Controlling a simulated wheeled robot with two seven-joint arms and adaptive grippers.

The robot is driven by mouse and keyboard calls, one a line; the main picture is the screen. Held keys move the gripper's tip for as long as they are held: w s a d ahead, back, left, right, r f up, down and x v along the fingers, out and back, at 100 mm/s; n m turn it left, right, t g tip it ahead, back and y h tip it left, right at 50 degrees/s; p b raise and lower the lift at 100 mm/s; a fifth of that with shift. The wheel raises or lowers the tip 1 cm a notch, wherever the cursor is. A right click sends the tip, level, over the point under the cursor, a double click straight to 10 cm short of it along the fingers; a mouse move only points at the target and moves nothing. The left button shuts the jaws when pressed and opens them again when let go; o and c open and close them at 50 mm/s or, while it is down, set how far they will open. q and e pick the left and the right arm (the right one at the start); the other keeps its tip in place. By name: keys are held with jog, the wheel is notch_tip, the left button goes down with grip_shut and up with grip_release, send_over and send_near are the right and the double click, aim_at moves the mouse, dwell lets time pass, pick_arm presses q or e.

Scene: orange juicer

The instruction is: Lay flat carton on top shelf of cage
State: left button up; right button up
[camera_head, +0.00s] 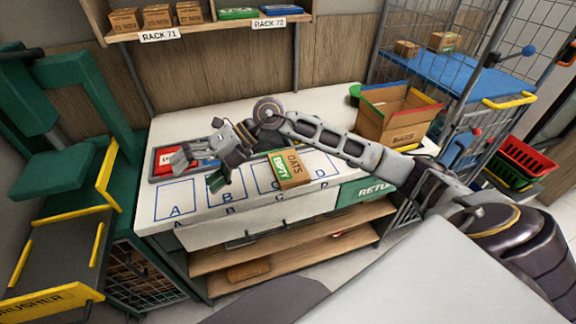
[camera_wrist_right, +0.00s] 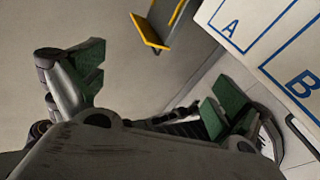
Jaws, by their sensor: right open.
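The cage (camera_head: 461,25) stands at the back right with a blue top shelf (camera_head: 440,72); small brown cartons (camera_head: 445,42) sit on it. An oats carton (camera_head: 290,168) with a green EMPTY label is on the white table near squares C and D. I cannot tell if it is flat. My right gripper (camera_head: 199,168) is open over the table's left part, left of the oats carton and apart from it. In the wrist view the right gripper (camera_wrist_right: 155,90) has its green-padded fingers wide apart with nothing between them. My left gripper is not in view.
A brown open box (camera_head: 385,122) stands at the table's right end. The green crusher (camera_head: 60,160) is at left. A red tray (camera_head: 168,160) lies behind the squares. A rack (camera_head: 205,25) hangs above. Red and green crates (camera_head: 522,160) stand at right. Square A (camera_head: 175,199) is bare.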

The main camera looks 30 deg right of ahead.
jog(key=w+d+f+h, duration=0.2)
jog(key=d+f+h, duration=0.15)
jog(key=d, duration=0.35)
jog(key=r+m+h, duration=0.2)
jog(key=m+h, duration=0.1)
jog(key=h, duration=0.6)
send_over(292, 171)
jog(key=shift+w+d+f+g, duration=0.1)
jog(key=shift+g, duration=0.3)
jog(key=shift+f, duration=4.35)
